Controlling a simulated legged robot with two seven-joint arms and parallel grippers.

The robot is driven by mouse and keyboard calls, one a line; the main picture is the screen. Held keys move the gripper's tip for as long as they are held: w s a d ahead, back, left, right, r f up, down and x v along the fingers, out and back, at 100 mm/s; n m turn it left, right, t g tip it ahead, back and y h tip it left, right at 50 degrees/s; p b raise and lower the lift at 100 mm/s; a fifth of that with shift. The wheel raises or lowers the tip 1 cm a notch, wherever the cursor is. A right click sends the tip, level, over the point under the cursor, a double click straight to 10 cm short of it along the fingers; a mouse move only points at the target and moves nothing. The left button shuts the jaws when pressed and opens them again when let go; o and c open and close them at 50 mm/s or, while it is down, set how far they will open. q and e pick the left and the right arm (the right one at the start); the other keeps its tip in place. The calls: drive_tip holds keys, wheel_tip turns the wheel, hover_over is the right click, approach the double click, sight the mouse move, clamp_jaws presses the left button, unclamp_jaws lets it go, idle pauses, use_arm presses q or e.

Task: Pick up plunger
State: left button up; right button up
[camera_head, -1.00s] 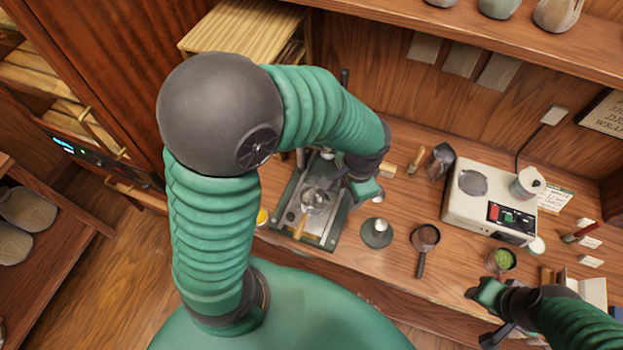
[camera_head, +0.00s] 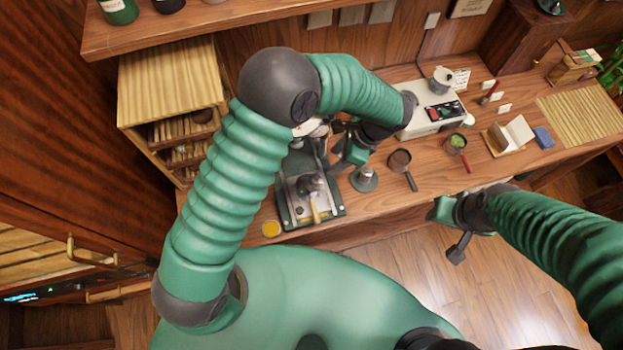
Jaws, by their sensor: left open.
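A round, dark green piece with a metal knob (camera_head: 364,178) stands upright on the wooden counter (camera_head: 437,178); it looks like the plunger. My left gripper (camera_head: 347,159) is open just behind and to the left of it, above the counter. Its fingers are partly hidden by its own wrist, and I see nothing held in it. A dark press-like machine (camera_head: 296,207) with a light-handled metal part stands to the left of the plunger. My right gripper (camera_head: 446,222) hangs out in front of the counter edge, away from the plunger; its jaw opening is unclear.
A dark-handled pan (camera_head: 400,160) sits right of the plunger. Behind it is a white machine (camera_head: 432,118). A green-filled cup (camera_head: 457,141), an open book (camera_head: 511,135) and a bamboo mat (camera_head: 578,113) lie farther right. A yellow-filled dish (camera_head: 271,229) sits by the press.

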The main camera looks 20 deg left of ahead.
use_arm(q)
drive_tip(key=p, duration=0.1)
approach(317, 178)
wheel_tip(317, 178, down, 2)
drive_tip(key=a+f+p, duration=0.1)
drive_tip(key=a, duration=0.1)
drive_tip(key=a+f+p, duration=0.1)
drive_tip(key=f+p, duration=0.1)
drive_tip(key=shift+s+a, duration=0.4)
drive_tip(key=x, duration=0.3)
drive_tip(key=shift+w+a, duration=0.1)
drive_tip(key=shift+w, duration=0.15)
drive_tip(key=shift+w+f, duration=0.1)
drive_tip(key=shift+f, duration=0.1)
drive_tip(key=shift+d, duration=0.4)
drive_tip(key=shift+d+r, duration=0.15)
drive_tip(key=shift+d, duration=0.45)
drive_tip(key=c, duration=0.4)
drive_tip(key=shift+d, duration=0.15)
drive_tip(key=shift+c, duration=2.2)
drive_tip(key=shift+a, duration=0.2)
clamp_jaws()
drive_tip(key=shift+a, duration=0.65)
drive_tip(key=shift+d, duration=0.55)
use_arm(e)
drive_tip(key=r, duration=0.3)
drive_tip(key=d+r, duration=0.1)
drive_tip(key=shift+s+r, duration=0.15)
drive_tip(key=shift+r, duration=0.25)
